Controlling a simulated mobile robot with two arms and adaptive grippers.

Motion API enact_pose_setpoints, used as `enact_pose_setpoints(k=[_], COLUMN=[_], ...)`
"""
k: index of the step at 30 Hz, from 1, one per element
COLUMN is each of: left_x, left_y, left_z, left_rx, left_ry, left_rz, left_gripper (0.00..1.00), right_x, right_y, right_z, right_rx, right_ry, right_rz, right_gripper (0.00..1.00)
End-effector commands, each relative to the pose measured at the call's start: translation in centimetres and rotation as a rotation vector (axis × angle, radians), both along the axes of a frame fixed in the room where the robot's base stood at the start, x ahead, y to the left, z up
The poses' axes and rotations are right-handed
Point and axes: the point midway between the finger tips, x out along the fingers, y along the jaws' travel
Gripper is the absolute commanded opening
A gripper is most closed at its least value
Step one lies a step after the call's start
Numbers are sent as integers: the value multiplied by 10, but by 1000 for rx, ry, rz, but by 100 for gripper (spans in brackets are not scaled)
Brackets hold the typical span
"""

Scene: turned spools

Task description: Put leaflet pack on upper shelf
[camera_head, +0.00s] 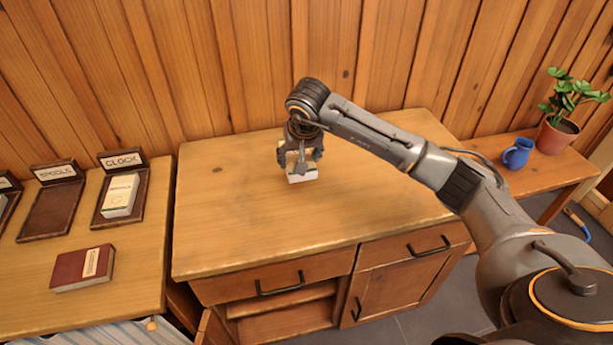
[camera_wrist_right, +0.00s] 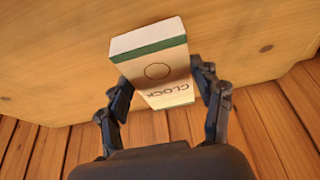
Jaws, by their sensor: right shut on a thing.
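The leaflet pack, a white and cream block with a green band and the word CLOCK (camera_wrist_right: 165,75), sits between the fingers of my right gripper (camera_wrist_right: 160,92). In the head view, the right gripper (camera_head: 300,160) points down over the cabinet top, shut on the pack (camera_head: 302,175). I cannot tell whether the pack touches the wood. The wooden cabinet (camera_head: 225,235) has an open compartment with a shelf board (camera_head: 285,300) under its left drawer. Most of the compartment's inside is hidden. My left gripper is not in view.
On the left table (camera_head: 135,280), a CLOCK holder (camera_head: 123,160) carries a similar pack (camera_head: 120,195). The holder beside it (camera_head: 52,205) is empty, and a red book (camera_head: 82,268) lies in front. A blue mug (camera_head: 517,153) and potted plant (camera_head: 557,135) stand right. The cabinet top is otherwise clear.

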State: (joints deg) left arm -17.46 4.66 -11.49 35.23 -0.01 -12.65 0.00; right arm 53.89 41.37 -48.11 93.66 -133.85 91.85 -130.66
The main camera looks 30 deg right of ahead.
Motion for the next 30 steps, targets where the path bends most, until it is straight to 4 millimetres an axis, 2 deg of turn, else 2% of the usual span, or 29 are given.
enact_pose_setpoints(k=[1, 11, 17, 29, 30], left_x=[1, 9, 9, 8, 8], left_y=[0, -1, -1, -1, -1], left_z=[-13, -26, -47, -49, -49], left_rx=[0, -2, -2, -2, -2], left_ry=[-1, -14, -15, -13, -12], left_rz=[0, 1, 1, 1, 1], left_gripper=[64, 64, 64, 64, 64], right_x=[4, 15, 16, 16, 16], right_y=[-5, -21, -23, -24, -24], right_z=[-14, -33, -64, -67, -68], right_rx=[3, 1, 4, 0, 0], right_ry=[-2, -3, -1, -4, -3], right_rz=[-3, 0, 1, 0, 0], right_gripper=[29, 29, 29, 29, 67])
